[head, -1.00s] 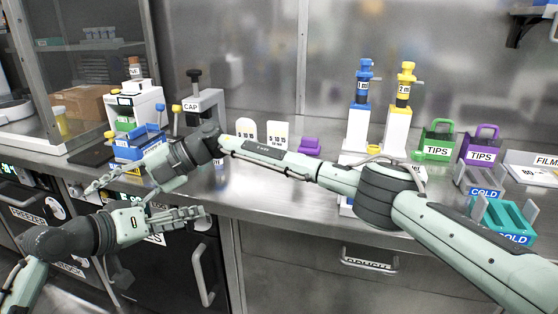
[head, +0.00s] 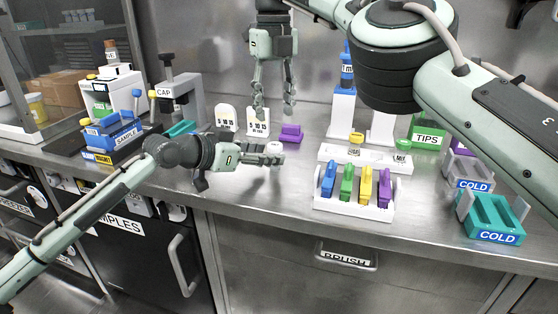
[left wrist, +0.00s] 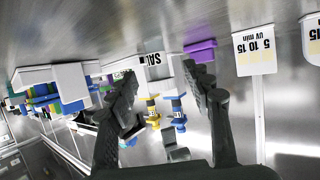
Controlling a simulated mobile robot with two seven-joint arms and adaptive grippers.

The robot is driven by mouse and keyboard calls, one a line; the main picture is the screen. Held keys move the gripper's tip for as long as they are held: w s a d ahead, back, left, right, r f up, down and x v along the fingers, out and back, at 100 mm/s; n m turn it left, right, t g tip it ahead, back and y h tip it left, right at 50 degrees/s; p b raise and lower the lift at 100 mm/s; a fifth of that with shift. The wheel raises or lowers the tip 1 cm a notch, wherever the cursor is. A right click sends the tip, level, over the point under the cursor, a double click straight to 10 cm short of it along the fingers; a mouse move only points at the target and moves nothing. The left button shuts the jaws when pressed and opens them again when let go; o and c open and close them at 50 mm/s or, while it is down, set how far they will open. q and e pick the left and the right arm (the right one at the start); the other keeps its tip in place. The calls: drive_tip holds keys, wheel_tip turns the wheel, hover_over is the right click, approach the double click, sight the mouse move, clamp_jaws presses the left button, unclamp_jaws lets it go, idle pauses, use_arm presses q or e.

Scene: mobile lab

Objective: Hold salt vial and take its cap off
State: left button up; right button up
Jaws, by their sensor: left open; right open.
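The salt vial is small and pale; in the head view its white top (head: 273,147) shows at the fingertips of my left gripper (head: 265,156). Its label, partly readable as "SAL" (left wrist: 152,60), appears upside down in the left wrist view, between and beyond the open fingers of my left gripper (left wrist: 162,88). The fingers partly hide the vial in the head view, and I cannot tell whether they touch it. My right gripper (head: 274,108) is open and empty, pointing down above and behind the vial.
A purple block (head: 291,132) and white "5 10 15" plates (head: 257,121) stand just behind. A white rack (head: 352,206) with coloured pieces is to the right, beside a teal COLD tray (head: 493,219). A CAP stand (head: 180,95) is at left. The front counter between is clear.

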use_arm(q)
drive_tip(key=shift+x, duration=1.75)
clamp_jaws()
